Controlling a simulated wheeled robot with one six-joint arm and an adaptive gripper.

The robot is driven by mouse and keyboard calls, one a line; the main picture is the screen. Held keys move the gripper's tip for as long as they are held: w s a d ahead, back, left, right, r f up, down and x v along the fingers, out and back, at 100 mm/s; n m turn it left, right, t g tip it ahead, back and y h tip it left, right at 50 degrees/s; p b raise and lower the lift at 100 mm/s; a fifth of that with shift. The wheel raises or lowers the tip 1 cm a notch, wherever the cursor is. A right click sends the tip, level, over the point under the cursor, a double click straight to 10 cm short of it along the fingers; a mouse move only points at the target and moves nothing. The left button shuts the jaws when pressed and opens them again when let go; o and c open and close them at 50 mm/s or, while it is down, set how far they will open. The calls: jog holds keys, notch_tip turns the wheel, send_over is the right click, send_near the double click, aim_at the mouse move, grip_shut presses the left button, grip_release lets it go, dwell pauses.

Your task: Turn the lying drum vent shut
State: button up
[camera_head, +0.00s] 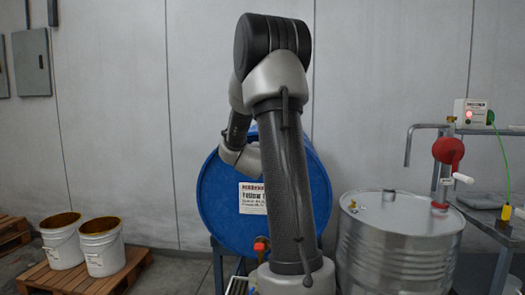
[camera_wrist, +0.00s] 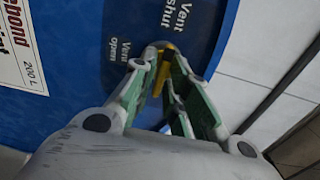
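The blue drum (camera_head: 226,212) lies on its side on a stand, its round end facing me with a white label. In the wrist view the drum end (camera_wrist: 70,120) fills much of the picture. The yellow vent lever (camera_wrist: 164,72) sits at a round metal fitting, near the printed words "Vent shut" and "Vent open". My gripper (camera_wrist: 165,65) has its two green-padded fingers on either side of the lever, tips close to the drum face. I cannot tell whether both fingers press on it. In the head view my arm hides the vent and gripper.
A brass tap with a red part (camera_head: 261,244) is low on the drum end. A steel drum (camera_head: 395,250) with a red hand pump (camera_head: 448,151) stands at right, beside a metal table (camera_head: 480,215). Two white pails (camera_head: 103,250) stand on a pallet (camera_head: 135,265) at left.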

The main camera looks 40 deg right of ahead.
jog(key=shift+o, duration=1.1)
jog(key=shift+s+a, duration=0.1)
jog(key=v, duration=1.1)
jog(key=shift+s+a, duration=0.25)
jog(key=shift+s, duration=0.05)
